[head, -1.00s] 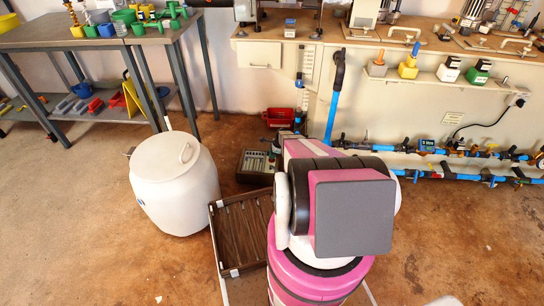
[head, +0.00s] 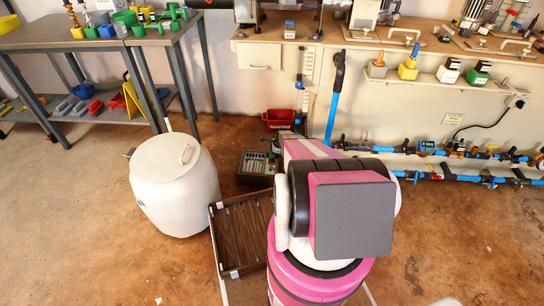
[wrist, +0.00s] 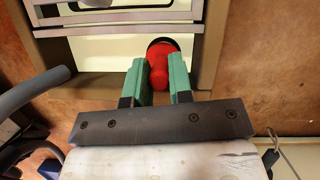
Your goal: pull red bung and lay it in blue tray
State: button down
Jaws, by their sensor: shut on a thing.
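The red bung (wrist: 165,52) shows in the wrist view, round and knobbed, in front of a dark round opening in a pale panel. My gripper (wrist: 158,66) has its two green fingers either side of the bung and is shut on it. Whether the bung is still seated in the opening I cannot tell.
A white barrel (head: 175,185) and a dark slatted crate (head: 212,232) stand left of my arm. A workbench (head: 22,39) is at the left; open floor lies at the right.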

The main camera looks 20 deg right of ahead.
jog(key=shift+r, duration=1.6)
